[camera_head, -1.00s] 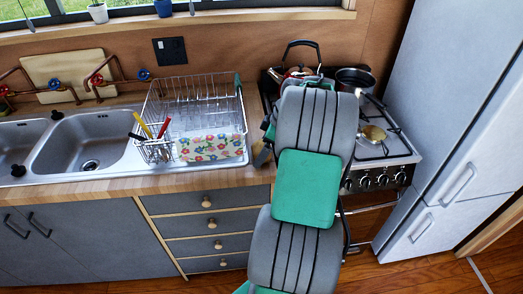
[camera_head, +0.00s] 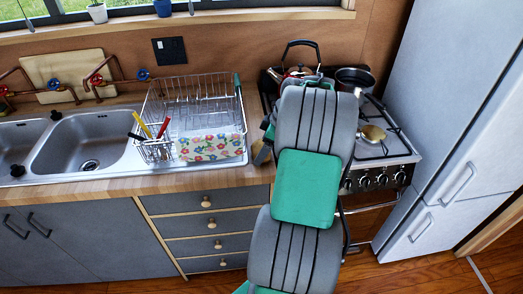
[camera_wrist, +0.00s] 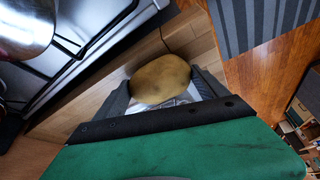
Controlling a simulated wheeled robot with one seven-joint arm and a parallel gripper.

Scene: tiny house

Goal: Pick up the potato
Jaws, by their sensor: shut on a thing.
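The potato (camera_wrist: 160,79) is brown and oval. In the wrist view it sits between the two fingers of my gripper (camera_wrist: 162,86), which is shut on it. Wooden counter shows behind and around the potato in that view; I cannot tell whether it touches the counter.
The stove (camera_head: 398,150) with a kettle (camera_head: 300,73), a dark pot (camera_head: 355,79) and a small pan (camera_head: 372,133) is at the right. The fridge (camera_head: 440,110) stands beside it. A dish rack (camera_head: 195,105) and sink (camera_head: 88,140) are at the left.

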